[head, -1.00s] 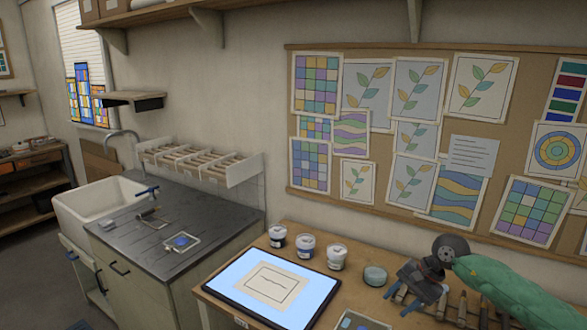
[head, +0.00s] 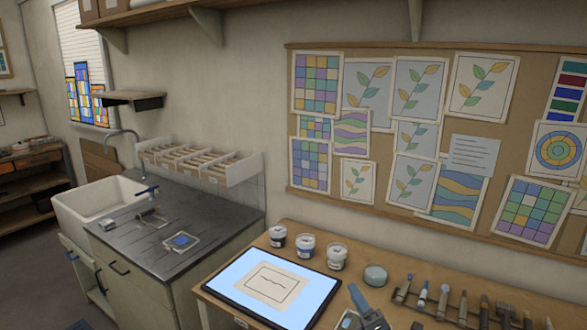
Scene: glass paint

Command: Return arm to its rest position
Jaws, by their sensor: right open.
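My right gripper (head: 370,308) shows only in part at the bottom edge of the head view, just right of the light pad (head: 232,289). It is open, with nothing seen held in it. The rest of my right arm is out of the picture. My left gripper and arm are not in view.
The lit pad with a line drawing (head: 272,284) lies on the wooden bench (head: 385,258). A rack of several tools (head: 443,303) is at right. A sink counter (head: 120,240) is at left.

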